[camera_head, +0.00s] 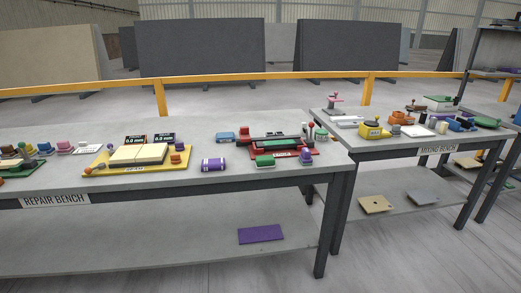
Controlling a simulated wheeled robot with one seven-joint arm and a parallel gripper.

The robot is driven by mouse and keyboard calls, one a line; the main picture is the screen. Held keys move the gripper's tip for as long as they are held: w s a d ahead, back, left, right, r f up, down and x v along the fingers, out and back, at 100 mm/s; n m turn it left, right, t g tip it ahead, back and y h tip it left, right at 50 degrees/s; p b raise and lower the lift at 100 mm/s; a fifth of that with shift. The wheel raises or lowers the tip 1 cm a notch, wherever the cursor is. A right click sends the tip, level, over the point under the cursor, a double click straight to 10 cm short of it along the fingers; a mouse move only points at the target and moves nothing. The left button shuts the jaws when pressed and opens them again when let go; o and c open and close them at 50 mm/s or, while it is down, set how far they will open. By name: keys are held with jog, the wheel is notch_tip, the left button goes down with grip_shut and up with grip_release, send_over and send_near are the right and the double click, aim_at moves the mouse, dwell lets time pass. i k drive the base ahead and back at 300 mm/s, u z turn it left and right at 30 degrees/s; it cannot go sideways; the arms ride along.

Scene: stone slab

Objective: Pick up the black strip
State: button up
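A long dark strip (274,145), perhaps the black strip, lies on a red tray (286,155) at the right end of the repair bench (215,127). My gripper is not in view.
A purple roll (213,164) and a yellow tray (137,160) with pale slabs lie left of the red tray. A blue box (225,137) is behind. The mixing bench (399,142) stands right. A purple sheet (260,234) lies on the lower shelf.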

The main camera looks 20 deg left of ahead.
aim_at(289, 142)
jog(key=u, duration=1.25)
jog(key=i, duration=2)
